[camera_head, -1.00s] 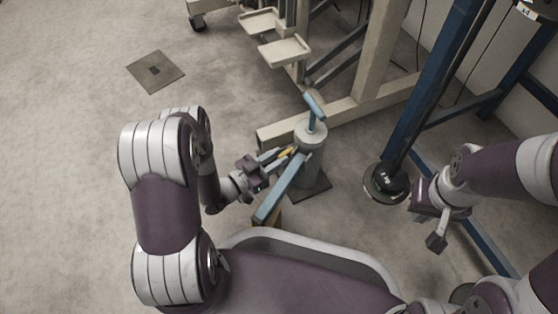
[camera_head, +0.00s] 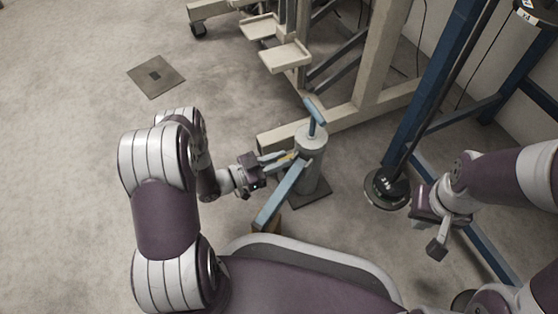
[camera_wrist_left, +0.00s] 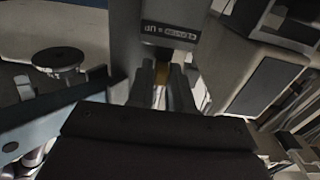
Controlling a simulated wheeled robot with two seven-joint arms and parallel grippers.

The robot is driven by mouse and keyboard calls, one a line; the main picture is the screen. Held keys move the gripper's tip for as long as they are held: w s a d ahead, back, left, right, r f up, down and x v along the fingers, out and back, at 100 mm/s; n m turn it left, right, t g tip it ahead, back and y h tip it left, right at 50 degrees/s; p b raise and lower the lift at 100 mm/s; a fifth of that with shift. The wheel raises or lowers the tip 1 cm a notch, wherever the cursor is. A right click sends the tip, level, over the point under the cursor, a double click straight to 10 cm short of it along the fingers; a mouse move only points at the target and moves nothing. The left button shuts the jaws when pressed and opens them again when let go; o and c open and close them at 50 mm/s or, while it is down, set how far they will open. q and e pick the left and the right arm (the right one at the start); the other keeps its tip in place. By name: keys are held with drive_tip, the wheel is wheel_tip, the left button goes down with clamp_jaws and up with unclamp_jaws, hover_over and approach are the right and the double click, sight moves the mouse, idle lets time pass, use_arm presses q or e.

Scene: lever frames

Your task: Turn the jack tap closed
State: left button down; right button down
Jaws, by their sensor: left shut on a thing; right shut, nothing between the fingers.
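The jack is a grey cylinder (camera_head: 311,172) on a dark base plate, with a blue T-shaped handle (camera_head: 315,111) on top and a long blue lever (camera_head: 281,198) sloping down toward me. The yellowish tap (camera_head: 285,157) is on its left side. My left gripper (camera_head: 280,157) reaches in from the left and is shut on the tap. In the left wrist view the fingers (camera_wrist_left: 164,90) close around the brownish-yellow tap (camera_wrist_left: 163,74), mostly hidden, below a label on the jack body (camera_wrist_left: 168,33). My right gripper (camera_head: 438,243) is shut and empty at the right.
A beige frame (camera_head: 372,60) with trays (camera_head: 284,54) stands behind the jack. A blue rack post (camera_head: 425,95) and black weights (camera_head: 386,188) are to the right. A square floor plate (camera_head: 155,76) lies at the far left; the floor there is clear.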

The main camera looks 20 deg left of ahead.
use_arm(q)
drive_tip(key=c, duration=1.4)
unclamp_jaws()
drive_tip(key=p+v, duration=0.6)
drive_tip(key=v, duration=0.6)
drive_tip(key=shift+s+a, duration=0.2)
drive_tip(key=shift+a, duration=0.1)
